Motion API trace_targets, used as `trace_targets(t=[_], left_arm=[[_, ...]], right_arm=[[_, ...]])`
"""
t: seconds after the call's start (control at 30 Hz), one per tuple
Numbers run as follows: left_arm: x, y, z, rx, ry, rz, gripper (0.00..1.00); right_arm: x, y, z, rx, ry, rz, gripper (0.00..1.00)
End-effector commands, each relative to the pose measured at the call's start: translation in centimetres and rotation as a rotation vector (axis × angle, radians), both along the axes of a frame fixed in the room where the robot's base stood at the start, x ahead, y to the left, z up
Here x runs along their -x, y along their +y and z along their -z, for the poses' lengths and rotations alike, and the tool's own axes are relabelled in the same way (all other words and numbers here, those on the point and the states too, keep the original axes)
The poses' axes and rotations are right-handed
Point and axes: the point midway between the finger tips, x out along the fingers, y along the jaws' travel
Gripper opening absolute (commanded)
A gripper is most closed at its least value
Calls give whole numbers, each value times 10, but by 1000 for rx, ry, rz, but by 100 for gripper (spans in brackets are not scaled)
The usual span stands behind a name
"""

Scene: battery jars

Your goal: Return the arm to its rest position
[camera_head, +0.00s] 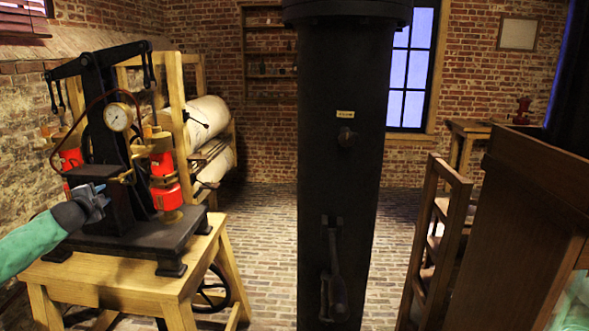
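My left arm (35,245), with a green sleeve and a dark wrist, comes in from the left. My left gripper (98,199) is small and dark, in front of the black machine (120,232) with a round gauge (118,117) and red cylinders. It overlaps the machine in the picture; I cannot tell if they touch. Its fingers are too small and dark to show whether they are apart, and I see nothing clearly held. A green piece at the lower right edge appears to be part of my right arm (575,305); its gripper is out of view.
The machine stands on a wooden table (120,283). A thick black column (345,185) stands in the middle. A wooden chair (437,240) and a brown wooden cabinet (520,235) are at the right. A rack with white rolls (207,115) is behind. Brick floor (265,235) is clear between table and column.

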Motion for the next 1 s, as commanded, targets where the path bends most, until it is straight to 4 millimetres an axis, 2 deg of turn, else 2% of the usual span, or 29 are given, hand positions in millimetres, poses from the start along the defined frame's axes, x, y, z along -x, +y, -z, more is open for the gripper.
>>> trace_targets(t=[0.1,0.2,0.3,0.47,0.57,0.67,0.87,1.0], left_arm=[[6,8,-7,45,14,-82,32],[9,5,-11,95,18,-142,32],[9,-9,-14,158,16,-192,32],[11,-39,9,252,41,-247,32],[15,-61,36,312,70,-277,32],[22,-90,75,377,112,-305,32],[52,-153,171,510,227,-361,32],[82,-195,239,588,316,-394,32]], right_arm=[[-1,0,0,0,-1,0,36],[-2,0,0,1,-2,-1,36],[-3,-1,-1,1,-3,-1,36],[-3,-1,-1,2,-3,-1,36],[-3,-1,-1,2,-3,-1,36],[-3,-1,-1,2,-3,-1,36],[-2,-1,-1,2,-2,-1,36],[-1,-1,0,2,-2,-1,36]])
